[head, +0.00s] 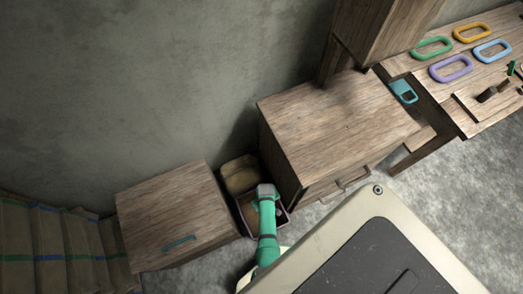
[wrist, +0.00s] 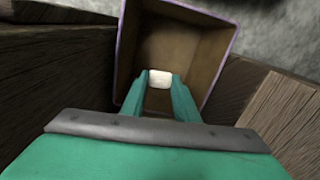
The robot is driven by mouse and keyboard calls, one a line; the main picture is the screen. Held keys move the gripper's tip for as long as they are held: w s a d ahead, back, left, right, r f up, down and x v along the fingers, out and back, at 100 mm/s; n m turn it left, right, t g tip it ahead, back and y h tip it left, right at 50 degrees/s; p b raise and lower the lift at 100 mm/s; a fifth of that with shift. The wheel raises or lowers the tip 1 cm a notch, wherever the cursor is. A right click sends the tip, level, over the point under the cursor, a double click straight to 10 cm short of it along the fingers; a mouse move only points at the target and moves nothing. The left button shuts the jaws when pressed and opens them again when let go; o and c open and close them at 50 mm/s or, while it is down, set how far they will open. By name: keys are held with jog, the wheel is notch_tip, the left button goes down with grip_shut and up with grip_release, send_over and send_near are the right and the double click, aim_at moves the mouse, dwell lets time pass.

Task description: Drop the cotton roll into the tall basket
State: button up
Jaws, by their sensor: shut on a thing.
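The cotton roll (wrist: 160,79) is a small white piece between the two green fingertips of my gripper (wrist: 159,84) in the wrist view. My gripper is shut on it and points down over a deep brown basket with a purple rim (wrist: 232,55). The roll shows against the inside of this basket, within its outline. How far it is above the basket floor I cannot tell. In the head view my arm covers part of the purple-rimmed basket (head: 281,226), and the roll and fingertips are hidden.
A second brown container (head: 240,174) stands behind the purple-rimmed one, against the wall. A wooden cabinet (head: 335,125) is close on the right and a low wooden box (head: 175,215) on the left, leaving a narrow gap. A workbench with coloured rings (head: 470,65) is farther right.

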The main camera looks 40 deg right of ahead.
jog(key=shift+f, duration=0.25)
jog(key=o, duration=1.1)
jog(key=shift+w, duration=0.1)
jog(key=shift+r, duration=0.1)
notch_tip(320, 180, up, 11)
jog(key=shift+a+f, duration=0.1)
jog(key=shift+f, duration=0.1)
